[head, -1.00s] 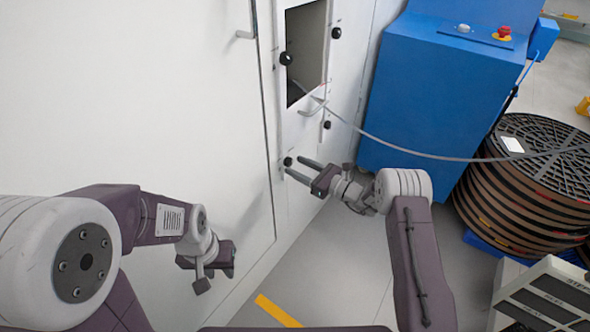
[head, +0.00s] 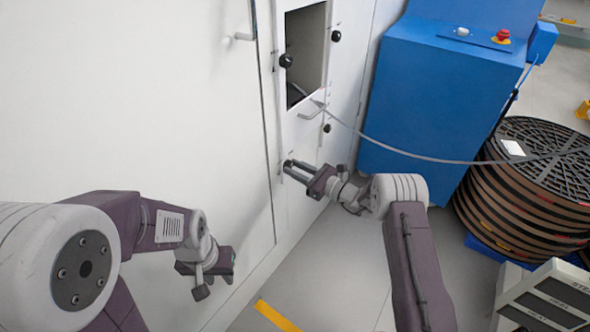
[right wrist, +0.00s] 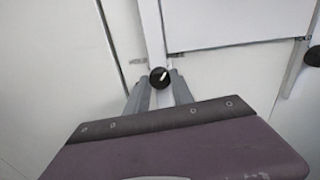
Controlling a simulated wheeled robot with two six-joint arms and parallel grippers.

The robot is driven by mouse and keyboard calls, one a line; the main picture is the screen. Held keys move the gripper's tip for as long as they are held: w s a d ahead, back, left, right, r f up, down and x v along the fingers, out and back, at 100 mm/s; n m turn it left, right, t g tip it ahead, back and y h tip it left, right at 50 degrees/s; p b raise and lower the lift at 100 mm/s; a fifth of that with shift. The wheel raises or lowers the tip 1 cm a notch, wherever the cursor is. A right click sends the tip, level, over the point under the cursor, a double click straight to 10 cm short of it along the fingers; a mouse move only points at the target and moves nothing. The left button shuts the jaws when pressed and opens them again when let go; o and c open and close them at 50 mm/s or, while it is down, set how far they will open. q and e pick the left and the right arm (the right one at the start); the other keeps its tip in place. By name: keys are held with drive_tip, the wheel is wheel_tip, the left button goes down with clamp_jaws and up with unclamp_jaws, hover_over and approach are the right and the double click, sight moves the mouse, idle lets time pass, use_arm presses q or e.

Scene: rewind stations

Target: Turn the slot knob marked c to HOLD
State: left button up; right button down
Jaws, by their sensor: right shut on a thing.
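A small round black knob (right wrist: 159,77) with a pale pointer line sits on the white panel, between the fingertips of my right gripper (right wrist: 160,88) in the right wrist view. The pointer leans slightly to the upper right. In the head view my right gripper (head: 289,170) is shut on this knob, low on the white slot column. Other black knobs are higher up: one left of the opening (head: 286,61), one right of it (head: 336,36) and one below it (head: 327,128). No letters or HOLD mark are readable. My left gripper (head: 206,266) hangs by the white wall; its fingers are unclear.
A grey strap (head: 400,151) runs from the open slot (head: 305,50) across to a stack of dark reels (head: 525,190). A blue machine (head: 430,95) with a red button stands behind. A sign box (head: 550,300) is at lower right. The middle floor is clear.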

drive_tip(key=n+b, duration=0.2)
drive_tip(key=n, duration=0.2)
drive_tip(key=shift+f, duration=0.2)
drive_tip(key=shift+r+n+b, duration=0.1)
drive_tip(key=shift+n+b, duration=6.6)
drive_tip(key=shift+b, duration=1.9)
drive_tip(key=c, duration=1.1)
unclamp_jaws()
drive_tip(key=shift+r, duration=0.1)
